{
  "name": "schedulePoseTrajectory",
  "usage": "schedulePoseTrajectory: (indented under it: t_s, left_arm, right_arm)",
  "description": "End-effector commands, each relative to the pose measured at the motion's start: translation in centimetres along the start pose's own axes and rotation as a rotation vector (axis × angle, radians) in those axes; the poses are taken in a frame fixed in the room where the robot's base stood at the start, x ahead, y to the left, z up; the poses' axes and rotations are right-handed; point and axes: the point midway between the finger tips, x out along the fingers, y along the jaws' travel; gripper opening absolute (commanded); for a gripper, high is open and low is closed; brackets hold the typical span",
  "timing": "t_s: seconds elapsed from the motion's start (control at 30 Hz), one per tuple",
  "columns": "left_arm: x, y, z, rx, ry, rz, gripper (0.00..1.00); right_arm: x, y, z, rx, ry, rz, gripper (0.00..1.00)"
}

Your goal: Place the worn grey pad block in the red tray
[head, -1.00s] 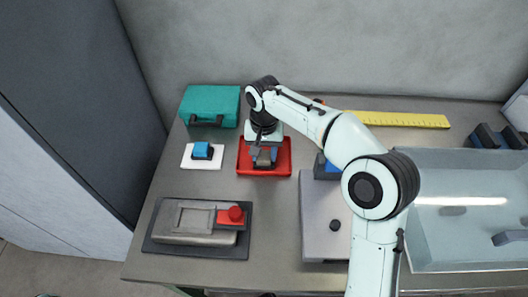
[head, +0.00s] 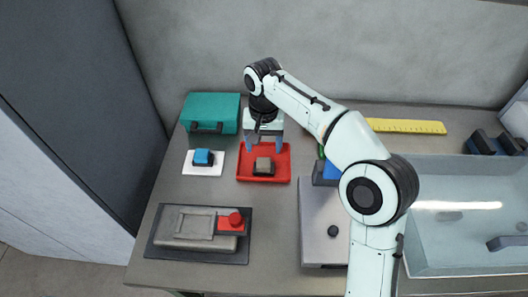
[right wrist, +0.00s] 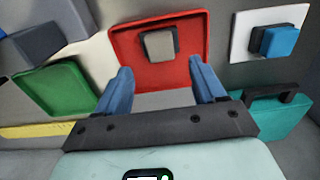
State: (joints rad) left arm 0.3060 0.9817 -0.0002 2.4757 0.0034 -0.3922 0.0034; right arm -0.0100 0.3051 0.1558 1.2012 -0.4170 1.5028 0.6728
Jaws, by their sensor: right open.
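The worn grey pad block (head: 263,166) sits inside the red tray (head: 284,174), near the middle of its floor. In the right wrist view the block (right wrist: 160,45) lies in the red tray (right wrist: 190,76), clear of the fingers. My right gripper (head: 264,143) is above the back part of the tray, open and empty. Its two blue fingers (right wrist: 166,82) are spread apart in the right wrist view. My left gripper is not in view.
A blue pad block (head: 203,157) sits on a white mat (head: 204,172) left of the tray. A teal case (head: 212,110) stands behind it. The grey device with a red knob (head: 200,232) is in front. A green tray (right wrist: 55,90) lies beside the red tray.

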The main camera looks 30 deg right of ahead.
Motion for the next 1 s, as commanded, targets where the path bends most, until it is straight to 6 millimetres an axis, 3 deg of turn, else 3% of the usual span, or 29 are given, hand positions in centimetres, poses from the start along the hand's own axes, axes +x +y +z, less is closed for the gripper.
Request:
schedulePoseTrajectory:
  t_s: [0.1,0.3,1.0]
  left_arm:
    - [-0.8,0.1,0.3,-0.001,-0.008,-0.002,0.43]
    - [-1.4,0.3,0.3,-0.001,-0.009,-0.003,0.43]
    - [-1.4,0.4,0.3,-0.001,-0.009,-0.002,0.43]
  right_arm:
    - [-2.7,-0.1,0.0,0.000,0.002,-0.002,0.69]
    - [-4.9,0.0,0.0,0.000,0.000,0.000,0.69]
    - [-5.3,0.0,0.0,0.000,-0.001,0.000,0.69]
